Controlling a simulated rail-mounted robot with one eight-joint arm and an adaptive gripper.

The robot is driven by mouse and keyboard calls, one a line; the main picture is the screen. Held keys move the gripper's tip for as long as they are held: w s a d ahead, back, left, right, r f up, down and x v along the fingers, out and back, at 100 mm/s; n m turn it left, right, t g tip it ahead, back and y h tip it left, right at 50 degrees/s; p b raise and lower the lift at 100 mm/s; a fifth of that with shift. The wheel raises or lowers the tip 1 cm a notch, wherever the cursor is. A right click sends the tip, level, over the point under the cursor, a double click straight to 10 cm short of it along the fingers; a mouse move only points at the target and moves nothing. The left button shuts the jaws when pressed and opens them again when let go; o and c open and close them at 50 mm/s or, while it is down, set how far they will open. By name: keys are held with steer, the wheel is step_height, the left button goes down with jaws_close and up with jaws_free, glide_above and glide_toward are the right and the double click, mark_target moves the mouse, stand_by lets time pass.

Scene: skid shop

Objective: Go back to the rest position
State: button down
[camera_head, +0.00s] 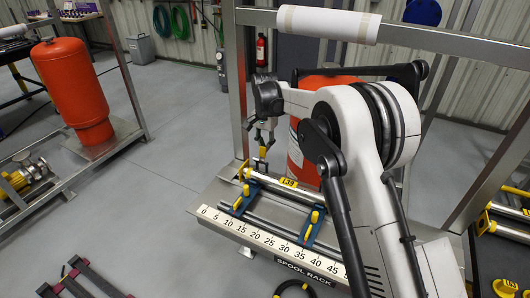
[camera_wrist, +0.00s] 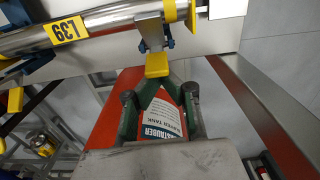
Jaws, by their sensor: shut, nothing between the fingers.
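My gripper (camera_head: 262,145) is upright above the left end of the spool rack (camera_head: 268,240) in the head view, pointing down. In the wrist view its green fingers (camera_wrist: 158,82) draw together at a yellow piece, and nothing shows held between them. A shiny pipe spool with a yellow number tag (camera_head: 288,182) lies across the rack, close below the fingertips; it also shows along the top left of the wrist view (camera_wrist: 105,27). I cannot tell whether the fingertips touch the spool. My white arm hides the rack's right end.
A red tank (camera_head: 295,150) stands behind the rack, partly behind my arm; its label shows in the wrist view (camera_wrist: 160,118). Steel frame posts and a paper roll (camera_head: 328,24) are close by. Another red tank (camera_head: 72,90) stands left. The floor between is clear.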

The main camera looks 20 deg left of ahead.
steer(key=shift+s, duration=0.4)
steer(key=shift+r, duration=0.1)
stand_by(0.3)
step_height(320, 180, up, 7)
steer(key=w+p, duration=0.1)
steer(key=p, duration=0.1)
stand_by(0.8)
